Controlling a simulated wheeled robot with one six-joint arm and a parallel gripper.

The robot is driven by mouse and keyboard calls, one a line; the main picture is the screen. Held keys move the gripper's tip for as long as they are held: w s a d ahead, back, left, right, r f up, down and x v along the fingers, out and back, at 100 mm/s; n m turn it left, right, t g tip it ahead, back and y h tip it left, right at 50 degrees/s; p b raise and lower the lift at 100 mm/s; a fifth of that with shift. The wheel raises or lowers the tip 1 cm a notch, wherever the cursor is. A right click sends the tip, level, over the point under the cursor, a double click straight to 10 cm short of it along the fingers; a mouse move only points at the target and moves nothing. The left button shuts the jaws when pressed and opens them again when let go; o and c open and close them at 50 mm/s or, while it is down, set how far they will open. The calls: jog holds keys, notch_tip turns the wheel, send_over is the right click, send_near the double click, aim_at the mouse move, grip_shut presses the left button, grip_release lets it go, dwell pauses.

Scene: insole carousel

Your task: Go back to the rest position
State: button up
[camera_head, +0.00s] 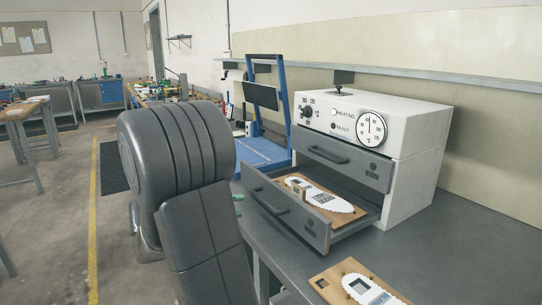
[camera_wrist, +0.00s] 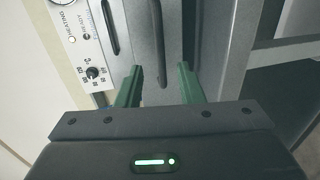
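My gripper (camera_wrist: 160,82) shows in the wrist view with its two green fingers apart and nothing held between them. The handle of the lower drawer (camera_wrist: 157,35) appears between the fingers in that picture; I see no contact. In the head view my dark grey arm fills the left centre and hides most of the gripper. The white heater (camera_head: 417,140) stands on the bench. Its lower drawer (camera_head: 282,216) is pulled out, with a white insole (camera_head: 333,201) on a brown board inside. Its upper drawer (camera_head: 345,163) is shut.
A second board with an insole (camera_head: 362,287) lies on the grey bench (camera_head: 450,255) at the front. A blue-framed device (camera_head: 262,150) stands left of the heater. A wooden table (camera_head: 22,110) is far left. The floor (camera_head: 55,210) at left is open.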

aim_at(263, 203)
jog(key=x, duration=0.8)
jog(key=shift+w+d, duration=0.1)
jog(key=shift+d, duration=0.1)
